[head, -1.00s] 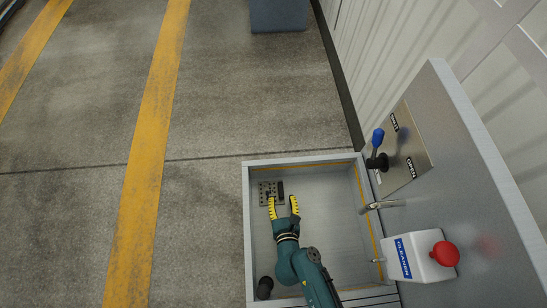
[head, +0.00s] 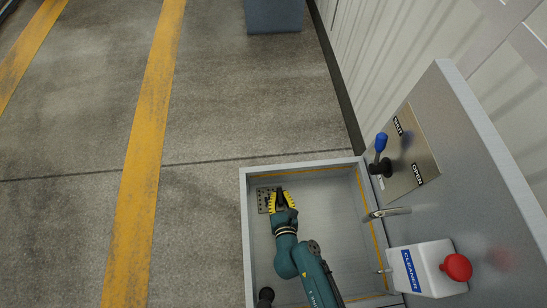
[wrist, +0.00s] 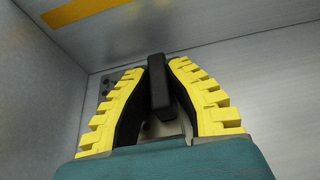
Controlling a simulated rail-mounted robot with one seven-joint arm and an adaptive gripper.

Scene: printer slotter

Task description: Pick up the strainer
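The strainer (head: 263,201) is a grey perforated plate with a black upright handle, lying at the far left corner of the sink basin. My gripper (head: 281,196) has yellow ridged fingers and is at the strainer's handle. In the wrist view, the two fingertips close in on the black handle (wrist: 159,84) from both sides and appear to touch it. A perforated part of the plate (wrist: 107,86) shows behind the left finger. Most of the plate is hidden by the fingers.
The metal basin (head: 247,240) has walls close to the strainer at the far and left sides. A tap (head: 388,212), a white cleaner bottle (head: 428,268) with a red top and a blue-knobbed lever (head: 380,145) are on the right. A black round object (head: 265,296) is at the near left.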

